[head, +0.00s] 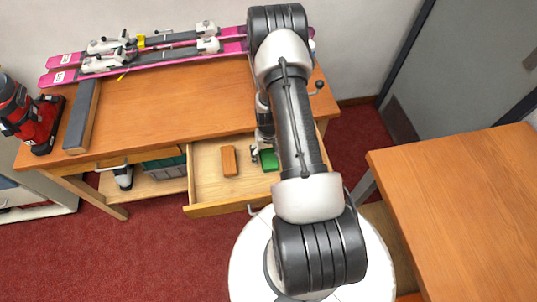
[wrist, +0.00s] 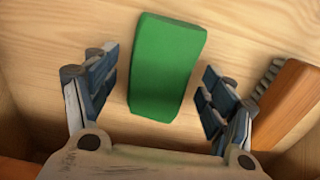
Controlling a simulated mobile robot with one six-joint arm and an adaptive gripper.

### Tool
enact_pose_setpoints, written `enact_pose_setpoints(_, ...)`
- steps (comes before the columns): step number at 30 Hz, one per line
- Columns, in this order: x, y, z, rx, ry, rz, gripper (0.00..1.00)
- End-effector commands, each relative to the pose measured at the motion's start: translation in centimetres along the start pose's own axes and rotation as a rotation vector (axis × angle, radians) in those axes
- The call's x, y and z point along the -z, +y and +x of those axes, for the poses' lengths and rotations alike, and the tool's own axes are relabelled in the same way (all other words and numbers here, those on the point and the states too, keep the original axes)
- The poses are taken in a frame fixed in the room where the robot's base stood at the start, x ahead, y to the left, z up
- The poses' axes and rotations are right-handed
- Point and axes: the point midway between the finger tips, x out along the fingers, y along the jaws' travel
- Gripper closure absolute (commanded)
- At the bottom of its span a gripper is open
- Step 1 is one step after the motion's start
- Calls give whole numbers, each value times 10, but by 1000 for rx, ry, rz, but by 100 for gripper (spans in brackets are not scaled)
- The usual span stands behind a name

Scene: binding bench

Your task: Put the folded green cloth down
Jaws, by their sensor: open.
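The folded green cloth (wrist: 165,66) is a flat green block shape lying on the pale wooden floor of an open drawer. It also shows in the head view (head: 269,159), partly covered by my arm. My gripper (wrist: 158,85) is open, with one finger on each side of the cloth and a gap visible between each finger and the cloth. In the head view my gripper (head: 257,155) reaches down into the drawer (head: 205,165), mostly hidden by the arm.
A brown wooden brush (wrist: 290,105) with dark bristles lies close to the right finger; in the head view the brown block (head: 229,161) lies left of the cloth. Drawer walls surround the gripper. The bench (head: 180,100) holds pink skis (head: 65,77) and a red boot (head: 38,122).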

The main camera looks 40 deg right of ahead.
Motion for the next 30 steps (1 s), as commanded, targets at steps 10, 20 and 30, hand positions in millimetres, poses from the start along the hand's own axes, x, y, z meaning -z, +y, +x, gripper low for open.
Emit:
enact_pose_setpoints(10,1,0,-62,0,4,0,24)
enact_pose_setpoints(20,0,0,-116,0,2,0,24)
enact_pose_setpoints(30,11,-34,-208,0,66,-76,24)
